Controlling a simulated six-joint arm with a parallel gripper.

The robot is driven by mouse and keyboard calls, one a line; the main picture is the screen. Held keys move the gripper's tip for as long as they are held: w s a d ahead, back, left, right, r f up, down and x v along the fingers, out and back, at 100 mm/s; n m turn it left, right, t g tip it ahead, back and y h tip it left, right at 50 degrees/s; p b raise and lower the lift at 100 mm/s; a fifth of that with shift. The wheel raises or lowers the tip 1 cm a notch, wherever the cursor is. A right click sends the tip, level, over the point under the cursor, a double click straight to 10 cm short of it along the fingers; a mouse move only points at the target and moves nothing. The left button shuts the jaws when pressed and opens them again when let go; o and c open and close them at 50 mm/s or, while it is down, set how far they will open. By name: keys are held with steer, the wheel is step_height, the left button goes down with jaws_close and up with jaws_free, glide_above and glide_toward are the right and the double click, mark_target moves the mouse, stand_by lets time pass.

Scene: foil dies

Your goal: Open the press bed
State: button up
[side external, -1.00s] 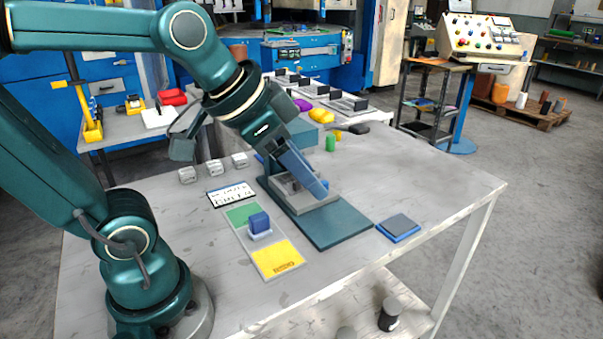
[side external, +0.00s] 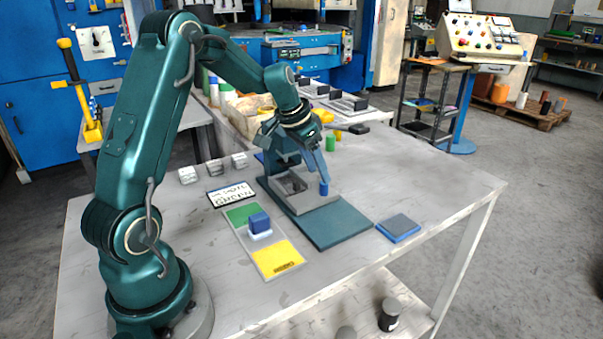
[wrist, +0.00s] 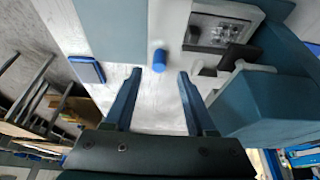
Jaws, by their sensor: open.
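The press stands on a teal base plate (side external: 345,228). Its grey bed (side external: 318,201) has a recess, and in the wrist view the bed (wrist: 173,22) holds a dark die plate (wrist: 220,32) with raised shapes. A blue knob (side external: 324,188) stands up at the bed's right edge; it also shows in the wrist view (wrist: 158,61). My gripper (wrist: 171,71) is open and empty, with its fingertips close to the knob. The knob is near one fingertip rather than centred between the two. In the side view my gripper (side external: 318,165) is just above the knob; contact cannot be told.
A green and yellow board (side external: 272,255) carries a blue block (side external: 259,222) on a white base. A lettered card (side external: 231,195), several small metal blocks (side external: 188,175) and a blue-edged grey pad (side external: 398,227) lie around. The table's front right is clear.

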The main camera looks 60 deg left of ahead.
mark_target(322, 183)
steer(key=shift+x, duration=2.05)
steer(key=shift+c, duration=0.3)
jaws_close()
steer(key=shift+d, duration=0.1)
